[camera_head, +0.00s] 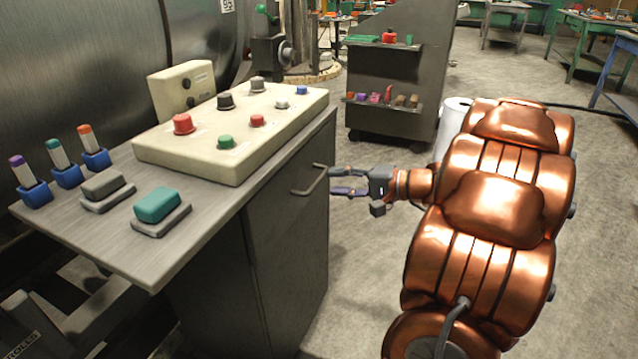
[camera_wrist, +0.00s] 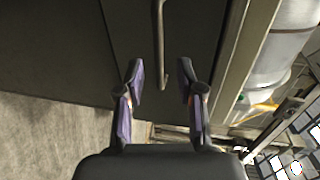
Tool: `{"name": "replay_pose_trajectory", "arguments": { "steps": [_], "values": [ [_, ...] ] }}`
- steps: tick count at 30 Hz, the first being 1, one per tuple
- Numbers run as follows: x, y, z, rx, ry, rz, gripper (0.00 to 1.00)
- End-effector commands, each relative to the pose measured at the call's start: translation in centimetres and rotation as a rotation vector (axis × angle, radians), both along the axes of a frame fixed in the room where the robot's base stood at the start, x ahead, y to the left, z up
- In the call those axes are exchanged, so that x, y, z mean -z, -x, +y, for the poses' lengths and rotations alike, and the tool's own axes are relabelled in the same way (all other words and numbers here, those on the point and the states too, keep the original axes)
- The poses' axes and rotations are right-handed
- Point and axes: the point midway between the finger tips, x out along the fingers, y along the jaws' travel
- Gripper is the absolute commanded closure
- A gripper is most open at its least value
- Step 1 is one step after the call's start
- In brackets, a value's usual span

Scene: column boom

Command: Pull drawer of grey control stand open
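The grey control stand (camera_head: 292,245) stands left of centre in the head view, with a light wood-grain top (camera_head: 160,258). Its drawer front (camera_head: 285,190) looks flush with the cabinet face. A thin bar handle (camera_head: 309,184) sits high on that face; it also shows in the wrist view (camera_wrist: 161,40), running between the lines of my two fingertips. My gripper (camera_head: 333,180) is open, just right of the handle in the head view. In the wrist view, the fingers (camera_wrist: 159,72) are apart with the handle's near end between them. Contact with the handle cannot be told.
A cream button console (camera_head: 235,165), a teal block (camera_head: 157,205), a grey block (camera_head: 103,184) and coloured markers (camera_head: 62,158) stand on the top. A dark shelf cart (camera_head: 395,75) stands behind.

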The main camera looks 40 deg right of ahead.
Motion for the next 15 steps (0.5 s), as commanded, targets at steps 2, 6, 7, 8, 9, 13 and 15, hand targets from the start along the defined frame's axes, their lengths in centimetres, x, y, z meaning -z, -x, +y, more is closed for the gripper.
{"name": "replay_pose_trajectory", "arguments": {
  "steps": [2, 6, 7, 8, 9, 13, 15],
  "values": [
    [0.4, -1.1, 0.9, -0.005, 0.001, 0.002, 0.63],
    [0.9, -2.8, 2.0, -0.006, 0.002, 0.002, 0.63],
    [0.9, -3.1, 2.1, -0.006, 0.001, 0.003, 0.63],
    [1.0, -3.4, 2.3, -0.006, 0.001, 0.003, 0.63],
    [1.0, -3.7, 2.4, -0.005, 0.001, 0.002, 0.63],
    [1.1, -4.5, 2.8, -0.003, 0.001, 0.001, 0.63],
    [1.2, -4.6, 2.9, -0.003, 0.001, 0.002, 0.63]
  ]
}}
